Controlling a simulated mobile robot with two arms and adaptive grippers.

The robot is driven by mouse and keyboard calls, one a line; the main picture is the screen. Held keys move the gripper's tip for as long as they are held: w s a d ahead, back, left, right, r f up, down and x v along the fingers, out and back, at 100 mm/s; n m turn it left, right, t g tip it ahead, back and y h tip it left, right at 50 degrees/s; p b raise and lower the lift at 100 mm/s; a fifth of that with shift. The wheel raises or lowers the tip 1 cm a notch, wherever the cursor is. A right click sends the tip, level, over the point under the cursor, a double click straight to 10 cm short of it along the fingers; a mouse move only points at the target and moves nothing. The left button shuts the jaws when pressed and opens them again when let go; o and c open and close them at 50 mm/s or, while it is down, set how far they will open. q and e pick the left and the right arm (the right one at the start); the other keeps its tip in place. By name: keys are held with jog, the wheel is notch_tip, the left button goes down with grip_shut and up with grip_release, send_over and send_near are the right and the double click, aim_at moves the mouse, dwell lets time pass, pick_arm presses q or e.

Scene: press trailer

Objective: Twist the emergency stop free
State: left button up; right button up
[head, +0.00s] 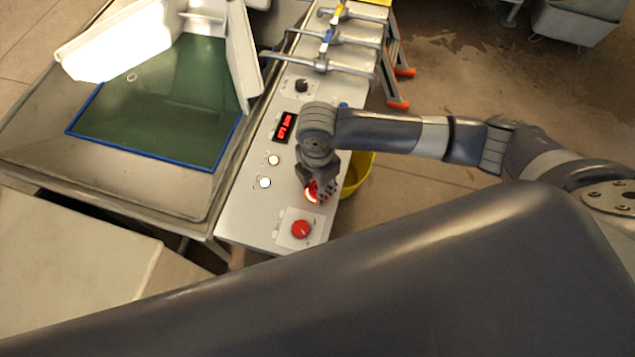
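A control panel (240,216) runs along the right side of the press. A red round knob (301,229) sits on a pale square plate near its front end. Just behind it a red part with a glowing ring (311,193) shows under my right gripper (318,190). I cannot tell for sure which of these two red controls is the emergency stop. My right gripper points down at the glowing part, its fingers over or around it. Its fingertips are partly hidden, so contact and opening cannot be told. My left gripper is not in view.
The panel also carries two white buttons (265,183), a red lit display (285,127) and a black knob (301,86). A yellow bucket (357,172) stands below the panel's right edge. The green, blue-edged press bed (165,110) is left.

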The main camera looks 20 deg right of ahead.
jog(key=shift+r+m+p, duration=0.2)
jog(key=shift+m+p, duration=0.3)
jog(key=shift+p, duration=0.4)
jog(key=m+p, duration=0.3)
jog(key=p, duration=0.1)
jog(key=shift+s+m+p, duration=0.1)
jog(key=shift+m+p, duration=0.2)
jog(key=shift+p, duration=0.1)
jog(key=shift+f+m+p, duration=0.15)
jog(key=shift+m+p, duration=1.3)
jog(key=shift+m, duration=0.15)
jog(key=o, duration=1.1)
jog(key=shift+c, duration=0.2)
